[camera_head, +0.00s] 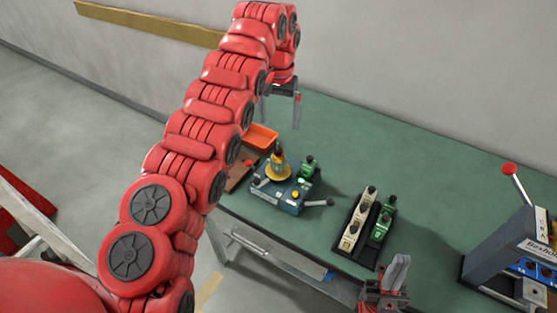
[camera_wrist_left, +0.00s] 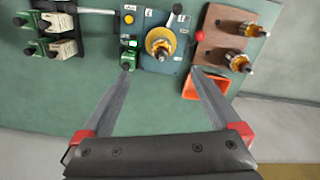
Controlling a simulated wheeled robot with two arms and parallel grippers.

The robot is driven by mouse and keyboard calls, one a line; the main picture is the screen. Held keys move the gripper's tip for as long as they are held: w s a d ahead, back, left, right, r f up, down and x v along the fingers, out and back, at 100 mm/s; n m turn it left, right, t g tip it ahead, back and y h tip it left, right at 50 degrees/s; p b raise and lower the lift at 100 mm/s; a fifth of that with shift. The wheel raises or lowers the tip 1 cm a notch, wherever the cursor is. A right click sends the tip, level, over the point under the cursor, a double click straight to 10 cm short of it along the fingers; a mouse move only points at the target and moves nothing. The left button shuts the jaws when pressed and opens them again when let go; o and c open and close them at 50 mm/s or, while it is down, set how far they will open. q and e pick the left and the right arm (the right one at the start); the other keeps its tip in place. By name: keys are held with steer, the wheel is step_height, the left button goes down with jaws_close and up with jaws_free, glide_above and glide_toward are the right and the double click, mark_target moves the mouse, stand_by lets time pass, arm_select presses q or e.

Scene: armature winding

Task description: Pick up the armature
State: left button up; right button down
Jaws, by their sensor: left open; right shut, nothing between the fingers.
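One armature (camera_head: 278,170) with a yellow-orange winding stands upright on the blue winding fixture (camera_head: 291,205); it also shows in the left wrist view (camera_wrist_left: 160,43). In that view two more armatures, one (camera_wrist_left: 237,60) and another (camera_wrist_left: 250,29), stand on a brown board (camera_wrist_left: 212,38). My left gripper (camera_head: 279,124) is open and empty, raised above the back of the table. In the left wrist view its fingers (camera_wrist_left: 161,73) point toward the fixture and the board, apart from both. My right gripper (camera_head: 397,270) is shut and empty at the table's front edge.
An orange bin (camera_head: 262,136) lies behind the board. A black tray (camera_head: 353,232) with several pale and green blocks stands right of the fixture. A grey machine with a red-knobbed lever (camera_head: 510,170) stands at the far right. The green table (camera_head: 410,155) is clear at the back.

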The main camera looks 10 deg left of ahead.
mark_target(278, 149)
arm_select(q)
steer(key=f+p, duration=0.1)
steer(key=f, duration=0.5)
steer(key=f+p, duration=0.1)
steer(key=f, duration=0.2)
steer(key=shift+w+f+p, duration=0.1)
steer(key=shift+w+p, duration=0.25)
step_height(278, 149, down, 5)
steer(key=p, duration=0.3)
steer(key=shift+s+a, duration=0.1)
steer(key=shift+a, duration=0.05)
steer(key=shift+f, duration=0.15)
jaws_close()
